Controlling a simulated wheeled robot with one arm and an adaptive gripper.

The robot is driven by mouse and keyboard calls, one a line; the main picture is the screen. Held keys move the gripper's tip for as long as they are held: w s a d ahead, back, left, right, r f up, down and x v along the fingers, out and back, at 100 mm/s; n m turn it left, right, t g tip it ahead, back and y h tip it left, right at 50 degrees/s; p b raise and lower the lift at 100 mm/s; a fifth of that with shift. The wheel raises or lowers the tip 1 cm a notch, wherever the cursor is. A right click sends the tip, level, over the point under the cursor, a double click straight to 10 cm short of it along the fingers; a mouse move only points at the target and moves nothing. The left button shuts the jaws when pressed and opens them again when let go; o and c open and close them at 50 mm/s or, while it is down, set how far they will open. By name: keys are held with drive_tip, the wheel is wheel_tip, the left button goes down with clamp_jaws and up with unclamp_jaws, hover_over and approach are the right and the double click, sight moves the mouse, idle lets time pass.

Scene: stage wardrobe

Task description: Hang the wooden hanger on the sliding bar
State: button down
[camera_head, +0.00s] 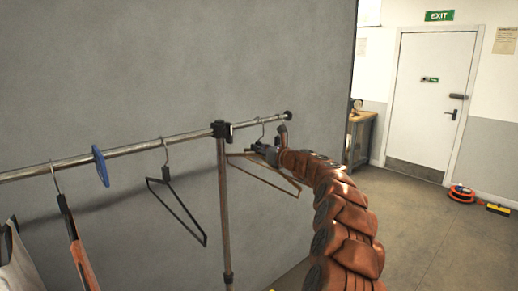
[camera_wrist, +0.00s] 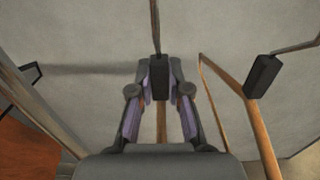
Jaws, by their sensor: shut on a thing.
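My gripper (camera_wrist: 159,92) is shut on the black neck block (camera_wrist: 158,75) of a hanger. Its hook stem rises above the fingers, and a strip of wood shows below the block. In the head view my gripper (camera_head: 265,149) is just under the sliding bar (camera_head: 262,122), right of the post. A thin wooden hanger frame (camera_head: 282,186) shows beside it. A hook (camera_head: 262,128) reaches up to the bar; I cannot tell whether it is seated or which hanger it belongs to. A second wooden-armed hanger (camera_wrist: 257,125) shows right of my fingers in the wrist view.
Left of the post (camera_head: 224,200), the rail (camera_head: 130,149) carries a dark empty hanger (camera_head: 184,215), a blue disc (camera_head: 101,166) and garments. A grey wall is close behind. Open floor lies right, with a red reel (camera_head: 461,192) near the door (camera_head: 432,95).

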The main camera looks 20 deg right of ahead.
drive_tip(key=c, duration=1)
unclamp_jaws()
drive_tip(key=shift+c, duration=0.2)
